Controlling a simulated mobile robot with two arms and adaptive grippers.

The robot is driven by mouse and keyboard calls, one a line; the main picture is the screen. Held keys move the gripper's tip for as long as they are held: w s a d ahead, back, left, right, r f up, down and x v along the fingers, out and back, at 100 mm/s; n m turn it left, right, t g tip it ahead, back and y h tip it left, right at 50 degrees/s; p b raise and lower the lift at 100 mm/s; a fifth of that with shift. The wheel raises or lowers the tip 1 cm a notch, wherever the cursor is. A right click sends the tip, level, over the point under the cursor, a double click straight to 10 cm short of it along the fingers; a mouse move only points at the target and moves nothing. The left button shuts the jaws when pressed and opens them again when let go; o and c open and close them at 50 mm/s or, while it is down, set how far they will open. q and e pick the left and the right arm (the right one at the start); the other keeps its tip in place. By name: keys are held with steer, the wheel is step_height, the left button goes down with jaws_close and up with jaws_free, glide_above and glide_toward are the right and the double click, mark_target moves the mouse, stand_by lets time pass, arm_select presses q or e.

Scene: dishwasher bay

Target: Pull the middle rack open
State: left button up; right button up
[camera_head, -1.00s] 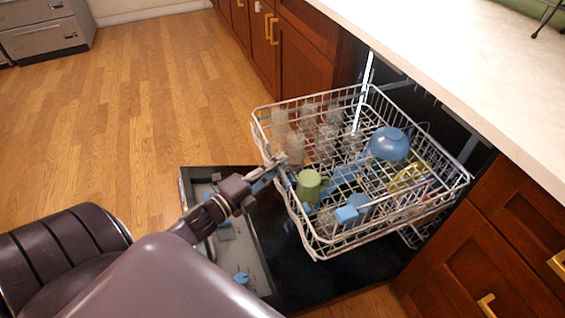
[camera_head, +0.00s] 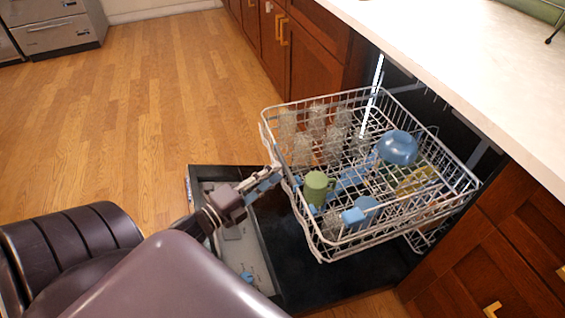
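The middle rack (camera_head: 312,240) is a white wire basket. It stands far out of the dishwasher, above the lowered dark door (camera_head: 290,262). It holds clear glasses (camera_head: 303,150), a green mug (camera_head: 317,187), a blue bowl (camera_head: 398,148), a blue cup (camera_head: 362,212) and a yellowish dish (camera_head: 415,180). My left gripper (camera_head: 272,174) is at the rack's front side, with its fingertips close to the front wires. I cannot tell whether it touches them or whether its fingers are open. My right gripper is not in view.
A pale countertop (camera_head: 470,70) runs above the dishwasher at the right. Brown cabinets with gold handles (camera_head: 283,32) stand on both sides of the bay. The wooden floor (camera_head: 150,110) at the left is clear. Part of a lower rack (camera_head: 428,236) shows below.

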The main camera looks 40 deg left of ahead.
arm_select(q)
steer(key=s+a, duration=0.1)
steer(key=s, duration=0.6)
steer(key=shift+a, duration=0.25)
steer(key=shift+s, duration=0.1)
